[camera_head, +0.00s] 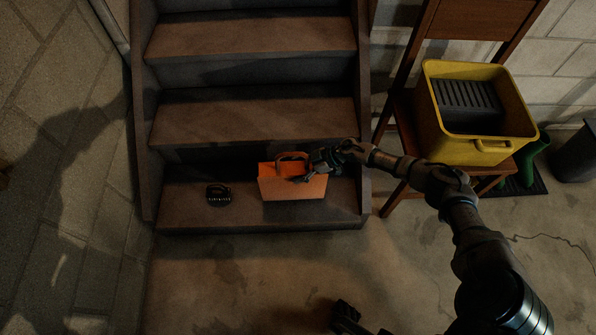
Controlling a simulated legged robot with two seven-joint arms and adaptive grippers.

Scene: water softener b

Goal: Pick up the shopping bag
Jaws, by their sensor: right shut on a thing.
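The orange shopping bag (290,187) stands upright on the lowest stair step. Its handle loops (290,157) rise above its open top. My right arm reaches in from the lower right, and my right gripper (308,176) is at the bag's upper right side, by the handle. It is shut on the bag; the exact contact is small and dark in this view.
A small dark object (219,194) lies left of the bag on the same step. A wooden chair (393,122) at the right bears a yellow bin (456,146). Green boots (533,160) and a dark bucket (577,154) stand beyond. The concrete floor (230,290) in front is mostly clear.

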